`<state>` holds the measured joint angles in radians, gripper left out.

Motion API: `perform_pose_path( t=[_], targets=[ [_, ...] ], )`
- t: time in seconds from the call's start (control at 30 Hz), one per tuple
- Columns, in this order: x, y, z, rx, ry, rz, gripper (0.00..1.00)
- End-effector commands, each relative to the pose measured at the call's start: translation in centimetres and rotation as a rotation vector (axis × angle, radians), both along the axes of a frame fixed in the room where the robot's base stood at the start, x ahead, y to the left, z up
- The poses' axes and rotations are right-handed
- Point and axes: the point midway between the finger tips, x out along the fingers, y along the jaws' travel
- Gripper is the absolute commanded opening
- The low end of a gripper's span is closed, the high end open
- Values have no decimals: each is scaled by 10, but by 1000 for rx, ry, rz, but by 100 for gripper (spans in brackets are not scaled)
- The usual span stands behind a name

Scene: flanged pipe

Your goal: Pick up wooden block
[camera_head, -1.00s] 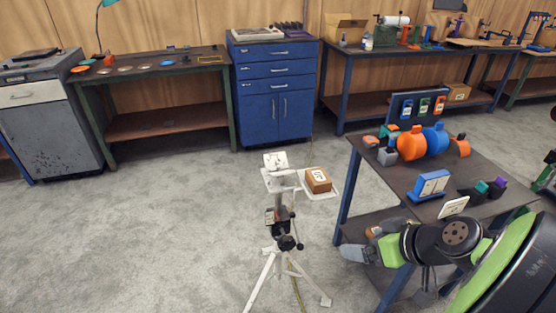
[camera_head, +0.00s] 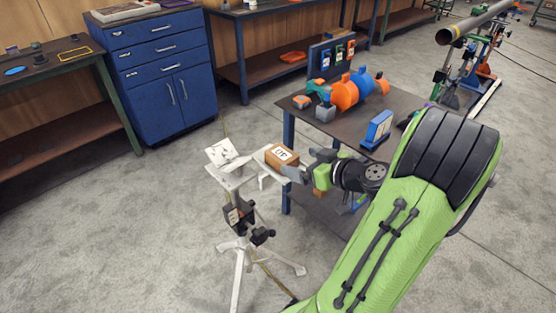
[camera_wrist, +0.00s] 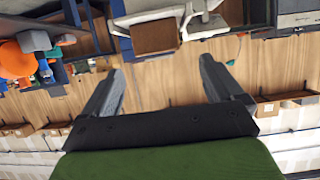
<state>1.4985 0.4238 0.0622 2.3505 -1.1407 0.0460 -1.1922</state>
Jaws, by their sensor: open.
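In the wrist view the block (camera_wrist: 155,37) is ahead of the fingertips, at the top of the picture. My gripper (camera_wrist: 160,72) is open there, with nothing between its two fingers.
The tripod (camera_head: 240,225) stands on the open grey floor. A blue drawer cabinet (camera_head: 160,70) stands behind.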

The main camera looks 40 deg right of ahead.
Motion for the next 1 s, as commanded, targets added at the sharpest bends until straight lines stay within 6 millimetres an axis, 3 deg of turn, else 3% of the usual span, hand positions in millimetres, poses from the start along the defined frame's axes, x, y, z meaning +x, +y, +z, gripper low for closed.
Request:
perform_pose_path(
  t=[0.1, 0.27, 0.5, 0.77, 1.0],
  targets=[
    [24, 1, -11, 1, 0, 5, 94],
    [42, 1, -17, 0, 0, 3, 94],
    [81, -1, -32, 1, 1, 3, 94],
    [85, -1, -33, 1, 1, 0, 94],
    [85, -1, -33, 1, 1, 0, 57]
  ],
)
